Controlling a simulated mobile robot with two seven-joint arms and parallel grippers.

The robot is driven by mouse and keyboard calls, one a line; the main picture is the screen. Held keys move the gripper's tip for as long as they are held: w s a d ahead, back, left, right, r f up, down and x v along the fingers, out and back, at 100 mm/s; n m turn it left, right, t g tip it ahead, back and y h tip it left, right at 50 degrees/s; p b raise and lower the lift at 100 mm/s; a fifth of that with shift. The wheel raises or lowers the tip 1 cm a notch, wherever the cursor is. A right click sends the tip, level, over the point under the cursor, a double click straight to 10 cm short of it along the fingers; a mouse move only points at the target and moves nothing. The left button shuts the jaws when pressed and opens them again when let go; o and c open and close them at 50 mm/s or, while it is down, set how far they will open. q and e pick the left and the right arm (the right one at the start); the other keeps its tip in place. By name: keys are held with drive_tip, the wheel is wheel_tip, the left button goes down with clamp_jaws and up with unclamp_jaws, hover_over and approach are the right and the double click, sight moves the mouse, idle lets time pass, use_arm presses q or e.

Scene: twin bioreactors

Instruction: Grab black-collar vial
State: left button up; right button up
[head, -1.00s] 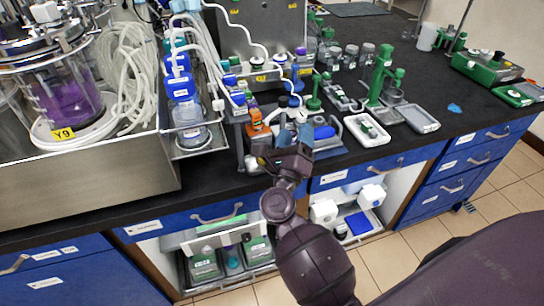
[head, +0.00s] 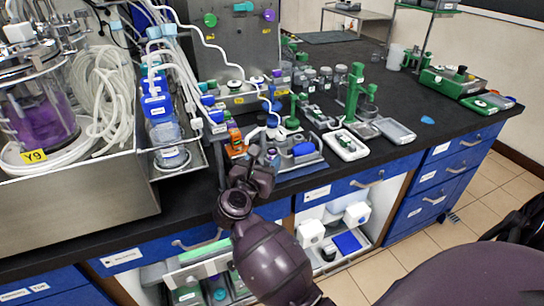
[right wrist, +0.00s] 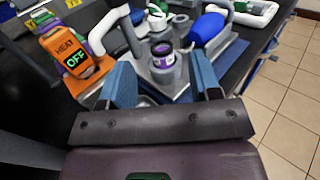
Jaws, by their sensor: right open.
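In the right wrist view a small vial (right wrist: 162,58) with a dark collar and a purple band stands upright on a grey metal holder (right wrist: 178,88). My right gripper (right wrist: 160,80) is open, with one blue finger on each side of the vial in the picture. Whether a finger touches it cannot be told. In the head view my right gripper (head: 262,157) is at the bench's front edge, over the holder's left end; the vial is too small there to make out clearly. My left gripper is not in view.
An orange heater block (right wrist: 76,60) reading "HEAT OFF" stands left of the gripper. A white tube (right wrist: 130,38) and a blue cylinder (right wrist: 207,28) are close by. A white tray (head: 346,145) lies to the right on the black bench (head: 450,120).

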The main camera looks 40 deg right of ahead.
sight(271, 150)
drive_tip(key=x, duration=0.5)
drive_tip(key=c, duration=1)
